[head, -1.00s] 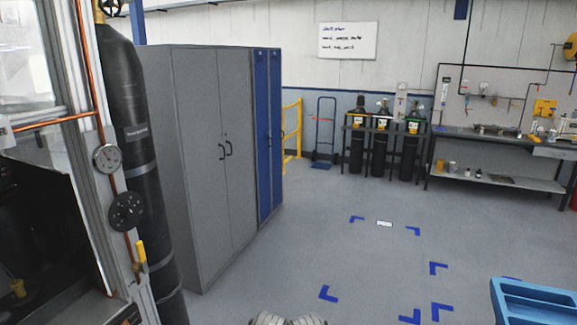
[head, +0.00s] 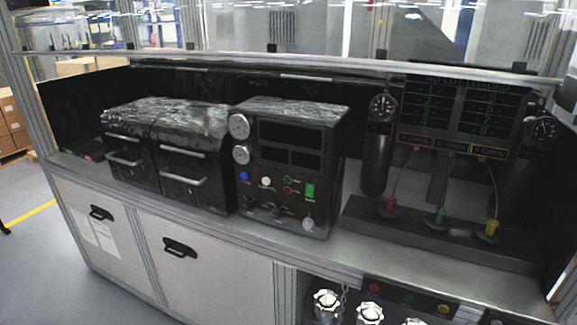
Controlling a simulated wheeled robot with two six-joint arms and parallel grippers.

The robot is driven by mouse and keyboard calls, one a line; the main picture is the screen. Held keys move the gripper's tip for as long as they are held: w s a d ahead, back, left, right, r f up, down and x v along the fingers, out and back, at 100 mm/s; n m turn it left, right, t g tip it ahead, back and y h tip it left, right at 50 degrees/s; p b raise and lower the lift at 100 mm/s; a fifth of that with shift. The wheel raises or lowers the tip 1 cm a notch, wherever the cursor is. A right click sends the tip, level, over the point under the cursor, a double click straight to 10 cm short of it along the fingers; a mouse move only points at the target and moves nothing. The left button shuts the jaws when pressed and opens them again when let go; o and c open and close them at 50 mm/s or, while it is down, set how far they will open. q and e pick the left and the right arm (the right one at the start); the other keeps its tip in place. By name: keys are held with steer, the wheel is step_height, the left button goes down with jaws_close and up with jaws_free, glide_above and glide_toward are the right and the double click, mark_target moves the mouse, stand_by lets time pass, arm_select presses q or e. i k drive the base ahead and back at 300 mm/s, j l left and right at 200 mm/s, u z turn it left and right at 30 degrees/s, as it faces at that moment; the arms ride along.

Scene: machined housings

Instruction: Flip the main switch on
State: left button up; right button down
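A black control unit (head: 289,165) stands on the bench at the middle of the head view. Its front has two round gauges, dark display windows, a blue button (head: 244,175), a white button (head: 266,182), small red and green indicators and several knobs along the bottom. A green rocker-like switch (head: 310,191) sits at the lower right of this panel. I cannot tell its position, and no label I can read marks the main switch. Neither of my grippers is in view.
A black twin-door unit (head: 165,150) with handles stands left of the control unit. To the right are a black cylinder with a gauge (head: 382,107), a numbered display board (head: 461,115) and red, green and yellow fittings. Valve knobs (head: 327,305) show below the bench edge.

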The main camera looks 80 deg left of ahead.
mark_target(309, 192)
steer(key=u, duration=2.85)
